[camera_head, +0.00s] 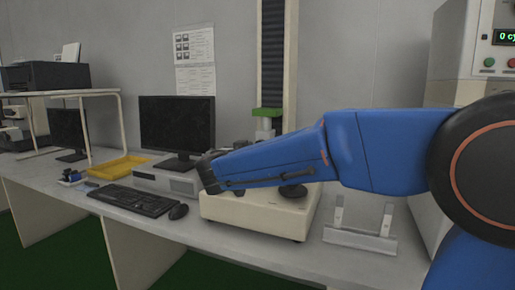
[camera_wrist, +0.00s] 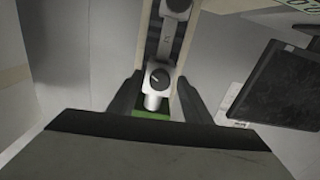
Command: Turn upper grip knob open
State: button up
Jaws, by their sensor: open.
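My gripper (camera_wrist: 158,80) is open, with one dark finger on each side of the knob in the picture. I cannot tell whether the fingertips reach around it or stop short; no contact shows. The green block (camera_wrist: 150,113) is partly hidden behind my gripper. In the head view, the upper grip (camera_head: 264,128) hangs under the green block (camera_head: 267,112) on the test machine, partly covered by my blue arm, and my fingers are hidden.
A second round grip part (camera_wrist: 178,6) is at the top of the wrist view. The machine's cream base (camera_head: 255,215) stands on the bench.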

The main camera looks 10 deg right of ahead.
jog(key=shift+w, duration=0.1)
jog(key=c, duration=1.1)
jog(key=shift+o, duration=0.2)
jog(key=shift+n, duration=0.4)
jog(key=n, duration=2.3)
